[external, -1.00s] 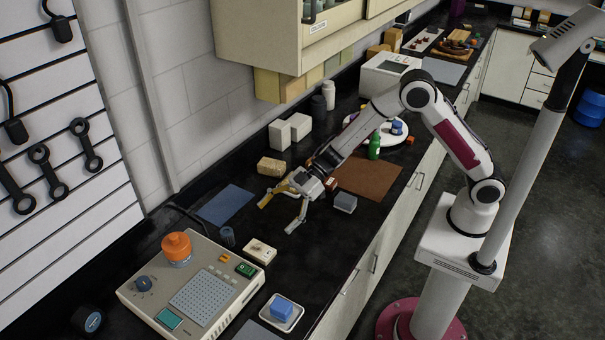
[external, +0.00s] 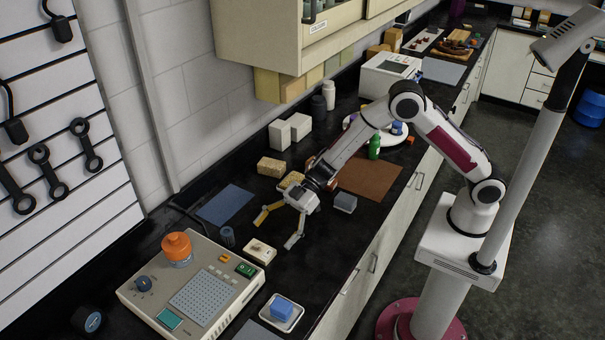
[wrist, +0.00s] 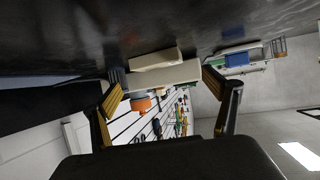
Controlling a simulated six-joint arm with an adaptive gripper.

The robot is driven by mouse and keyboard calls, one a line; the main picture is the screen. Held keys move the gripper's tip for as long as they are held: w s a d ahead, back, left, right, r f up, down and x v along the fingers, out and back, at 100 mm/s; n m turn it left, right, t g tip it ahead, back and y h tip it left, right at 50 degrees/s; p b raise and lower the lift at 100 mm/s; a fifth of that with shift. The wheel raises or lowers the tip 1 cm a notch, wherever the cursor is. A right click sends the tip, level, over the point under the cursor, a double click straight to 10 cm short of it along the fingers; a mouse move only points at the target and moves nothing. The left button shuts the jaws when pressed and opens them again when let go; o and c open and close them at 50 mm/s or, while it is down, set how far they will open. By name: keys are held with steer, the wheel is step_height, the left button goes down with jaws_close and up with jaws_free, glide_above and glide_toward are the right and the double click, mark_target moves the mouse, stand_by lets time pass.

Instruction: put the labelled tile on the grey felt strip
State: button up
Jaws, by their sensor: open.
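The labelled tile (external: 259,251) is a small cream slab with a dark mark on top, lying on the black counter beside the beige instrument. In the wrist view the cream slab (wrist: 157,60) shows edge-on, ahead between the fingers. My gripper (external: 277,229) is open and empty, its fingers spread, just behind the tile and apart from it. The fingers also show in the wrist view (wrist: 163,88). A grey sheet (external: 258,331), which may be the grey felt strip, is partly cut off at the bottom edge of the external view.
A white dish (external: 294,321) holds a blue block (external: 282,309). A dark small cylinder (external: 227,236), a blue cloth (external: 226,204) and a grey block (external: 345,203) lie near my gripper.

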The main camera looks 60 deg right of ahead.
mark_target(261, 248)
steer(key=shift+a+f, duration=0.1)
steer(key=shift+a, duration=0.05)
steer(key=shift+w+a+f, duration=0.3)
steer(key=shift+a+f, duration=0.55)
steer(key=shift+a, duration=0.05)
steer(key=shift+x, duration=1.35)
steer(key=c, duration=1.7)
step_height(261, 248, up, 10)
